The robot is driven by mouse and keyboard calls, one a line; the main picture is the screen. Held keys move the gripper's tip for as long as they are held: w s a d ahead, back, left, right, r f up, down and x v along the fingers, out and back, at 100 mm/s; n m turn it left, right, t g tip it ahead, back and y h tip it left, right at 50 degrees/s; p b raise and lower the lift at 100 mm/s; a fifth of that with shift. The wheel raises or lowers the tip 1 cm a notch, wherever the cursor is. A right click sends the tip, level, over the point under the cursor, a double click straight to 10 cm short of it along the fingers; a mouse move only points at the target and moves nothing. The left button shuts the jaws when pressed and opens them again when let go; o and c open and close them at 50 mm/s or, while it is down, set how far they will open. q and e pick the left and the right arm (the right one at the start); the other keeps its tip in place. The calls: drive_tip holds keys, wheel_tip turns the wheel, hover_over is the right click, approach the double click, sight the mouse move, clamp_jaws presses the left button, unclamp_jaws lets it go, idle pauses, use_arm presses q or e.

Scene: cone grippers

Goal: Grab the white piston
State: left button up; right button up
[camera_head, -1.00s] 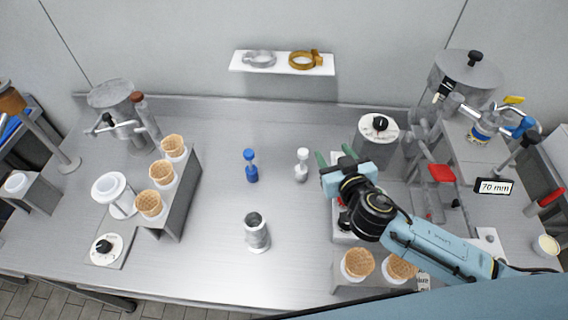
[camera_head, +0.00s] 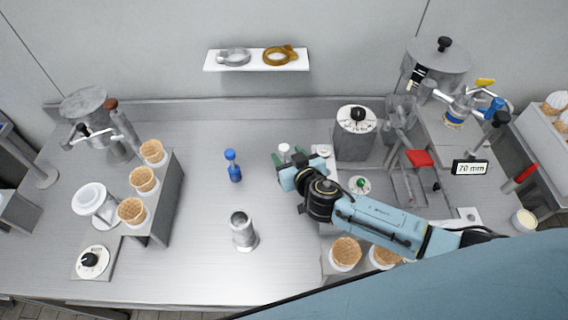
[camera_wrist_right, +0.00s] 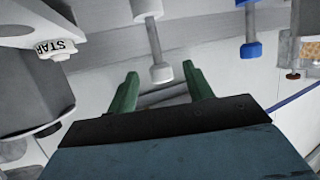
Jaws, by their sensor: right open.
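The white piston (camera_head: 284,149) stands on the steel table in the head view, partly hidden by my right gripper (camera_head: 287,157). In the right wrist view the white piston (camera_wrist_right: 156,42) shows just beyond and between the two green fingers of my right gripper (camera_wrist_right: 160,70). The fingers are apart, with nothing held between them. My left gripper is not in view.
A blue piston (camera_head: 233,166) stands left of the white one. A metal cylinder (camera_head: 243,232) stands nearer the front. A dial-topped grey unit (camera_head: 355,135) is right of the gripper. Cone holders (camera_head: 163,190) are at left. The table's left middle is clear.

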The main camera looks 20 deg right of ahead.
sight(286, 153)
drive_tip(key=shift+x, duration=1.65)
clamp_jaws()
